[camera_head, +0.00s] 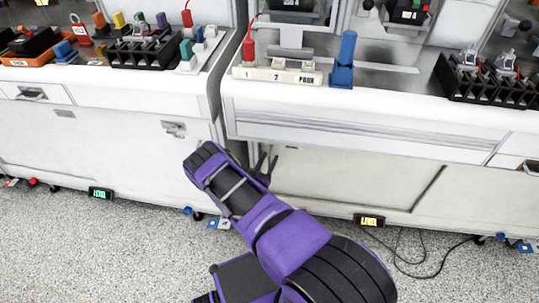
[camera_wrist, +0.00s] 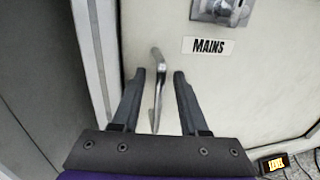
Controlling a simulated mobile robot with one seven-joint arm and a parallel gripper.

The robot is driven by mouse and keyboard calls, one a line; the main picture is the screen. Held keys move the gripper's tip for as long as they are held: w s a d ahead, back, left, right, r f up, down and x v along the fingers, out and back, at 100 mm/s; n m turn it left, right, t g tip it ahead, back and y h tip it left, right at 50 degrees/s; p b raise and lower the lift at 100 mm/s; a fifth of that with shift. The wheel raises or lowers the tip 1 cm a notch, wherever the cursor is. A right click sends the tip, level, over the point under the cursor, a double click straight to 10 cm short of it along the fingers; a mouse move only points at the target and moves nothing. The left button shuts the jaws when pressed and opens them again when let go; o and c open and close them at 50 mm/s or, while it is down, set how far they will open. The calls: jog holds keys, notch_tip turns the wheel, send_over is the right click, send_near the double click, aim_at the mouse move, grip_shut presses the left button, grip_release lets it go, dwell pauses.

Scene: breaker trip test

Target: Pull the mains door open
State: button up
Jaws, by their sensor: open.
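The mains door (camera_wrist: 250,85) is a cream panel with a "MAINS" label (camera_wrist: 208,46), seen close up in the wrist view. In the head view the cream panel (camera_head: 345,180) under the right-hand bench looks closed. A metal handle (camera_wrist: 158,62) stands out from the door, left of the label. My gripper (camera_wrist: 162,74) is open, with one finger on each side of the handle. Whether the fingers touch the handle cannot be told. In the head view my gripper (camera_head: 266,165) is at the left part of the panel, and my forearm hides the handle there.
A metal fitting (camera_wrist: 214,10) sits above the label. A small lit level box (camera_head: 369,221) and black cables (camera_head: 420,262) lie on the floor by the right bench. A white cabinet (camera_head: 100,140) stands left of a narrow gap. The speckled floor in front is mostly clear.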

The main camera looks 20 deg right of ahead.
jog(key=shift+w+d, duration=0.15)
grip_shut()
dwell(1.4)
